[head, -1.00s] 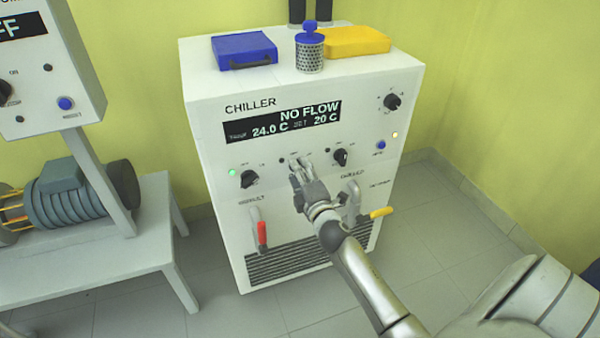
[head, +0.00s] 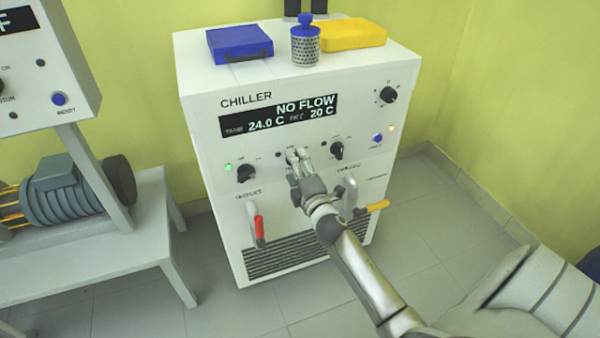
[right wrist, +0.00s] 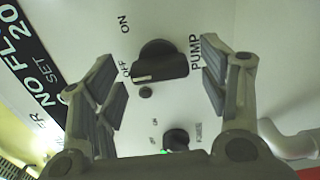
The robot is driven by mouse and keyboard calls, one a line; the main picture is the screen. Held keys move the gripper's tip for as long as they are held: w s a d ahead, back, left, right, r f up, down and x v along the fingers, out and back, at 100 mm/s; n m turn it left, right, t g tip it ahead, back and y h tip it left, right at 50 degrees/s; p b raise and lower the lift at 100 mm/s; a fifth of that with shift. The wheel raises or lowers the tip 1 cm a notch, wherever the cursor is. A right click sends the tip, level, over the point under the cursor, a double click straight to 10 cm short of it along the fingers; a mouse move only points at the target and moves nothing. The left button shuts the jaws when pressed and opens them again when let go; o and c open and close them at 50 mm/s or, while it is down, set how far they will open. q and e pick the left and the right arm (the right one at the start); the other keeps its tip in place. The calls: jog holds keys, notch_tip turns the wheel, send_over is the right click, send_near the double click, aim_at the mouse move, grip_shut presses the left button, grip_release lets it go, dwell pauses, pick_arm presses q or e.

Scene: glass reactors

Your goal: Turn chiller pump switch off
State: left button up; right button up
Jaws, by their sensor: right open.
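The pump switch (right wrist: 162,60) is a black knob labelled PUMP on the white chiller (head: 225,215). In the right wrist view its white mark is at the end near the OFF label; ON is further up. My right gripper (right wrist: 163,82) is open, with one finger on each side of the knob and a visible gap to both. In the head view my right gripper (head: 297,157) is at the panel below the display (head: 278,116), which reads NO FLOW, and it hides the pump switch. My left gripper is out of view.
Other black knobs sit to the left (head: 246,173) and right (head: 337,151) of my gripper. A red-handled valve (head: 259,230) and a yellow-handled valve (head: 377,206) stick out below.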

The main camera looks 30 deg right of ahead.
jog(key=v, duration=1.2)
jog(key=shift+w, duration=0.1)
